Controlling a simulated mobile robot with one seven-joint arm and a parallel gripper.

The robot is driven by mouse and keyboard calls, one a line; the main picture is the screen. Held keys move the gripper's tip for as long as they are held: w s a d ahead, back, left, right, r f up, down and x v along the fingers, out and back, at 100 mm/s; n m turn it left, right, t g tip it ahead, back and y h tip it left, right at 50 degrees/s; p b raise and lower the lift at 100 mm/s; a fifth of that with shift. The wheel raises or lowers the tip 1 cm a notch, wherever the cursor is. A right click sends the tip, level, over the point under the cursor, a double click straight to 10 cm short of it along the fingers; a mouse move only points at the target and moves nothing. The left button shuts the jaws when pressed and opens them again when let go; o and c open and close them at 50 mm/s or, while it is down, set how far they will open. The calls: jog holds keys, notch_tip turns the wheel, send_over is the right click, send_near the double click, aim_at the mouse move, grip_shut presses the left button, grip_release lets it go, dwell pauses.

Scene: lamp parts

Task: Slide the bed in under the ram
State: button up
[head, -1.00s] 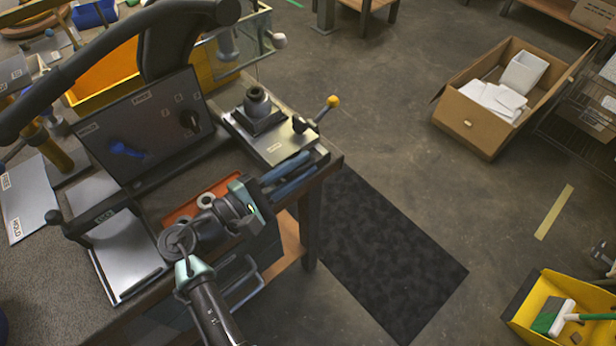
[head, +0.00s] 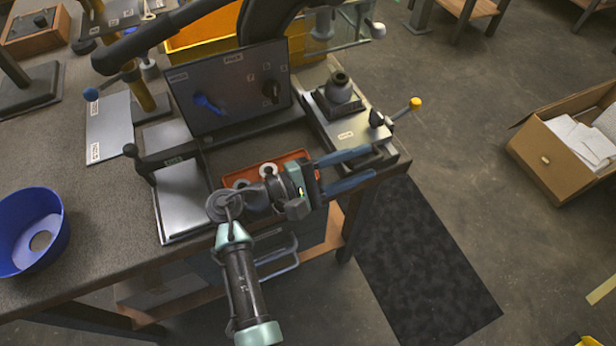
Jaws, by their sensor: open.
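A flat metal bed (head: 350,122) with a small label lies at the right end of the bench. A grey, cup-like part (head: 339,88) stands upright in a square block on it. A lever with a yellow knob (head: 415,104) sticks out at its right side. My gripper (head: 370,164) is open and empty, its two blue fingers pointing right near the bed's front end. I cannot tell whether the fingers touch the bed. A thick black frame (head: 270,25) arches over the bench behind the panel. I cannot clearly make out the ram.
A dark control panel (head: 232,88) stands left of the bed. A red tray (head: 292,160) with pale rings lies behind my wrist. A silver plate (head: 182,195) and a blue bowl (head: 32,230) are farther left. A cardboard box (head: 565,150) stands on the floor.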

jog(key=v, duration=1.1)
jog(key=shift+s+a+f, duration=0.1)
jog(key=shift+s+a, duration=0.05)
jog(key=shift+a, duration=0.15)
